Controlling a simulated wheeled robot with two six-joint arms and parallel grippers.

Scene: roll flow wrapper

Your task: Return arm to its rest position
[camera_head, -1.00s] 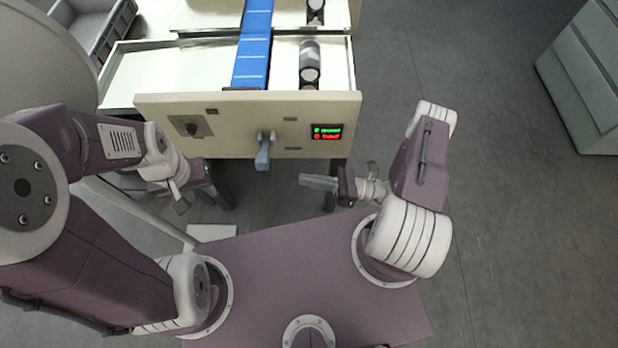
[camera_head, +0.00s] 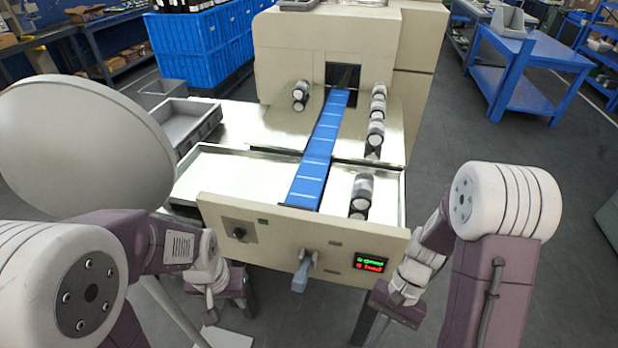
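My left arm comes in from the left, and its gripper (camera_head: 212,302) hangs low in front of the machine's front panel at its left end. The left fingers are small and partly hidden, so their opening is unclear. My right arm is folded at the right. Its gripper (camera_head: 401,309) is low by the panel's right end, and its fingertips cannot be made out. I see nothing held in either gripper.
A grey tray (camera_head: 177,126) is at left. Open floor lies to the right.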

